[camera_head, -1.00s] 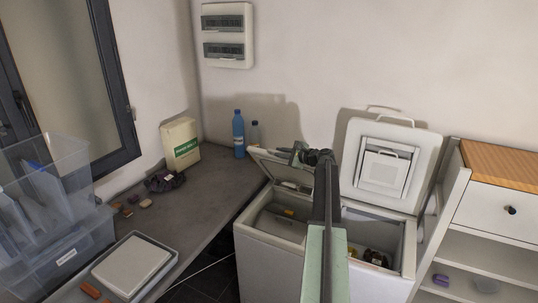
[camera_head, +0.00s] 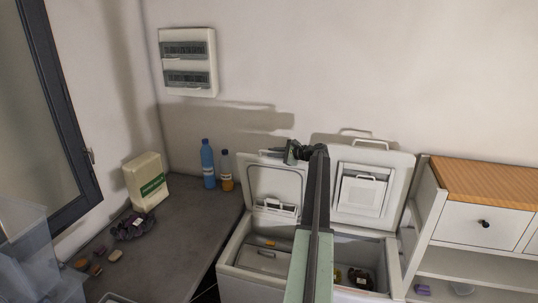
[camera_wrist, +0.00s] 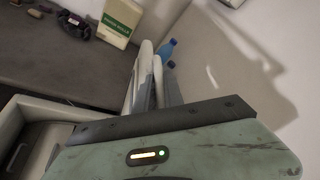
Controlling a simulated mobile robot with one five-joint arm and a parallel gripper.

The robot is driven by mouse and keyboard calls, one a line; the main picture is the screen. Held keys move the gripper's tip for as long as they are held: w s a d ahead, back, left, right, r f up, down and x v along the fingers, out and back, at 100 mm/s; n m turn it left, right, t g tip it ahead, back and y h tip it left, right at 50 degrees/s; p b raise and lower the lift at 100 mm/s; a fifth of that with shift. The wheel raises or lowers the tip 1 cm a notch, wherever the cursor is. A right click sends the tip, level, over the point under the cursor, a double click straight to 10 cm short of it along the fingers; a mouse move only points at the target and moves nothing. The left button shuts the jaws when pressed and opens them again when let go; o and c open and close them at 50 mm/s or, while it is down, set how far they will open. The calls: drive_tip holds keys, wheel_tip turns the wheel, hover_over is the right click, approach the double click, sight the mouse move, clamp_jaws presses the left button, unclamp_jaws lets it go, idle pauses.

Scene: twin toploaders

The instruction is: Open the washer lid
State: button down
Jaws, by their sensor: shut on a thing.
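The white twin toploader (camera_head: 235,283) stands on the floor at lower centre in the head view. Its left lid (camera_head: 272,182) stands nearly upright, hinged at the back, its inner face towards me. Its right lid (camera_head: 401,172) also stands upright. The left tub shows a grey panel and a small orange thing; the right tub holds dark items. My gripper (camera_head: 290,153) is shut on the left lid at its upper right edge. In the wrist view the lid shows edge-on (camera_wrist: 143,77). My arm hides part of the gap between the lids.
A white cabinet (camera_head: 480,224) stands close on the right. A fuse box (camera_head: 188,62) hangs on the wall.

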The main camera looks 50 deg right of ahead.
drive_tip(key=shift+a, duration=0.1)
drive_tip(key=c, duration=1.5)
unclamp_jaws()
drive_tip(key=shift+o, duration=0.2)
drive_tip(key=p+v, duration=0.2)
drive_tip(key=v, duration=0.5)
drive_tip(key=shift+s+r, duration=0.2)
drive_tip(key=shift+s, duration=0.15)
